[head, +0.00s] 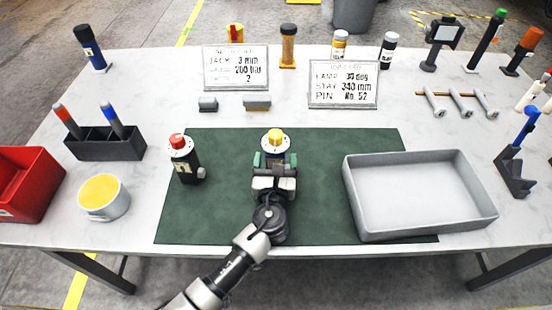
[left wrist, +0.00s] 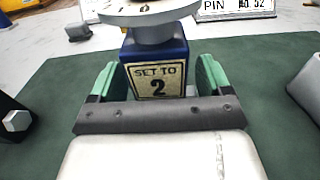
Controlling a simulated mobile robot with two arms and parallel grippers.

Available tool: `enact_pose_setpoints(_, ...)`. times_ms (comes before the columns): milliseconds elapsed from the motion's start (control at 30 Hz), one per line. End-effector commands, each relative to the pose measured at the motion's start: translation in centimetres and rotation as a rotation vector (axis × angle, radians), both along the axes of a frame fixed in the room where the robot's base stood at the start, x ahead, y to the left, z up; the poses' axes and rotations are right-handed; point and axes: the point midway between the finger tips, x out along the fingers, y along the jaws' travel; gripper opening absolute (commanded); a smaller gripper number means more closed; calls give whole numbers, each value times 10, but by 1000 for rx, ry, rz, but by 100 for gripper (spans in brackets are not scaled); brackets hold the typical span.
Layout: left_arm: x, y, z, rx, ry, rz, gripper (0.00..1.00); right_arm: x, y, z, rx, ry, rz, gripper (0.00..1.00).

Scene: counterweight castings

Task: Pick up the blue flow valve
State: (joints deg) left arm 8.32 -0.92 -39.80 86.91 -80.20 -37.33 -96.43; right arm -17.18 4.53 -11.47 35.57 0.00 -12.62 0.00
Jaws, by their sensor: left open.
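The blue flow valve (left wrist: 157,70) stands upright on the green mat, with a "SET TO 2" label on its front and a pale dial on top. In the head view it shows with a yellow knob (head: 275,138), its lower body mostly hidden by my gripper. My left gripper (head: 274,162) is open, its green fingers on either side of the valve body. In the left wrist view the fingers (left wrist: 157,82) flank the valve, with small gaps apparent at the sides. My right gripper is not in view.
A dark valve with a red knob (head: 184,160) stands left on the green mat (head: 225,215). A grey tray (head: 420,226) covers the mat's right side. A cup (head: 103,200), a pen holder (head: 105,147) and a red bin (head: 28,185) stand left. Two signs stand behind.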

Motion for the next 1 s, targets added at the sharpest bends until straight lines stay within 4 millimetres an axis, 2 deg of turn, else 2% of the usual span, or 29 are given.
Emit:
enact_pose_setpoints(100,0,0,0,0,0,0,77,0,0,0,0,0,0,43)
enact_pose_setpoints(567,-1,0,0,1,0,0,7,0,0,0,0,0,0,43)
enact_pose_setpoints(833,0,0,3,0,-4,0,6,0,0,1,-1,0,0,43)
enact_pose_setpoints(1000,4,4,10,1,-4,0,6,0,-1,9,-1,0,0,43)
